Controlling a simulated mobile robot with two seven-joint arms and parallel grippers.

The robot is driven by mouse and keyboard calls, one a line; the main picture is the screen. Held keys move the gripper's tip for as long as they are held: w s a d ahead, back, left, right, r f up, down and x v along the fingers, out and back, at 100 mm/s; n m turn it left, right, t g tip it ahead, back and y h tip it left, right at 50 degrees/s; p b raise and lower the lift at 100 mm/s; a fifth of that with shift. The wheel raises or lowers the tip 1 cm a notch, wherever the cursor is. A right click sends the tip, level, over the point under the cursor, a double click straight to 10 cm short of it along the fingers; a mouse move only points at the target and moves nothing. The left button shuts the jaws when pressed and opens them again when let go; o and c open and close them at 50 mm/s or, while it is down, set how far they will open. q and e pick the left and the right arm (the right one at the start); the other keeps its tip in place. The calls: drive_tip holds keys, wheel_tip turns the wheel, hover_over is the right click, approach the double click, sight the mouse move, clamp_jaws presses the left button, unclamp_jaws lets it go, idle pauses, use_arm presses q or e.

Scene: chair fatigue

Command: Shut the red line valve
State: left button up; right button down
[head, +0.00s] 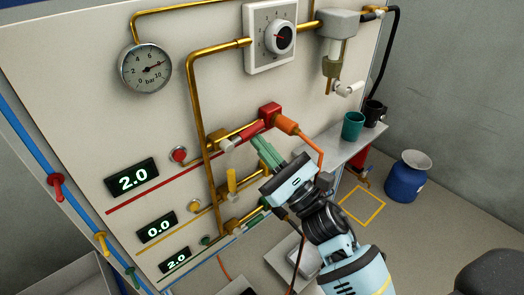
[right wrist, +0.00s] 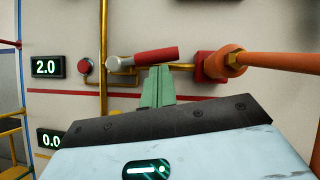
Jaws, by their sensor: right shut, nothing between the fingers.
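The red line valve has a red lever handle (head: 249,131) with a pale metal piece at its left end. The handle lies roughly along its brass pipe and shows close up in the right wrist view (right wrist: 157,56). A red block (head: 270,112) with an orange hose fitting sits to its right. My right gripper (head: 262,146) has green fingers, shut and empty. In the wrist view its fingertips (right wrist: 157,70) are just below the handle; I cannot tell whether they touch it. The red line's display (head: 132,179) reads 2.0. My left gripper is not in view.
A yellow handle (head: 231,180) hangs down below the red line. The yellow display (head: 157,228) reads 0.0 and the green one (head: 174,263) reads 2.0. A shelf (head: 343,145) with a green cup (head: 352,126) and a dark mug (head: 375,113) stands right of the panel.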

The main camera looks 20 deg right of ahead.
drive_tip(key=shift+d+r+n+g+y, duration=0.15)
drive_tip(key=shift+r+n+g+y, duration=0.9)
drive_tip(key=shift+r+n, duration=0.65)
drive_tip(key=shift+f, duration=0.15)
drive_tip(key=b, duration=0.7)
approach(257, 127)
drive_tip(key=d+f, duration=0.3)
drive_tip(key=d, duration=0.1)
drive_tip(key=shift+s+d+f, duration=0.3)
drive_tip(key=shift+s+d, duration=0.05)
drive_tip(key=shift+s, duration=0.15)
